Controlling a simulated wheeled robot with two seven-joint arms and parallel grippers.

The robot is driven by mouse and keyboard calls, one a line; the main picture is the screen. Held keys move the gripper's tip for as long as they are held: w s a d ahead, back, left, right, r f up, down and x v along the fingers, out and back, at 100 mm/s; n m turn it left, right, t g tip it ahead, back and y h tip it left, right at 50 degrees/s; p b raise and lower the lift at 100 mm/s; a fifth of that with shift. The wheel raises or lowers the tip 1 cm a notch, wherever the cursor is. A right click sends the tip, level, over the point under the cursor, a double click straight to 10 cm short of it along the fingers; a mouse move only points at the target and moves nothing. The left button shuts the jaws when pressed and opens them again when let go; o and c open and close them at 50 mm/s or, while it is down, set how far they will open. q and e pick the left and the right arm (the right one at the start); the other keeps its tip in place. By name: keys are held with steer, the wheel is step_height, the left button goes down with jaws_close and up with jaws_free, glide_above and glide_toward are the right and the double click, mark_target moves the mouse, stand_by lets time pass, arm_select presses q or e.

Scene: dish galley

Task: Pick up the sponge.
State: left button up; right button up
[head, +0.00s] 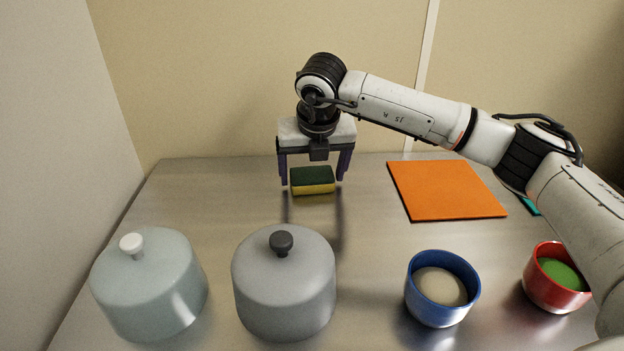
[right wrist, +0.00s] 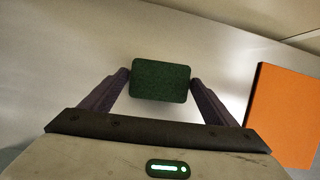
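The sponge (head: 312,187) is a small block, yellow below with a dark green top, near the back of the metal counter. My right gripper (head: 314,184) is over it, pointing down, with one dark purple finger on each side. In the right wrist view the green top of the sponge (right wrist: 160,80) lies between the two fingertips (right wrist: 159,79). The fingers are apart, with a narrow gap visible on the sponge's left and right sides, so the gripper is open. My left gripper is in neither view.
An orange mat (head: 446,189) lies right of the sponge, with a teal item (head: 530,205) partly hidden behind my right arm. In front stand a pale lidded pot (head: 150,290), a grey lidded pot (head: 284,290), a blue bowl (head: 441,308) and a red bowl (head: 549,290).

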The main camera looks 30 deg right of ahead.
mark_target(312, 176)
steer(key=c, duration=0.7)
steer(key=shift+r, duration=0.1)
step_height(312, 176, up, 10)
steer(key=shift+f, duration=0.1)
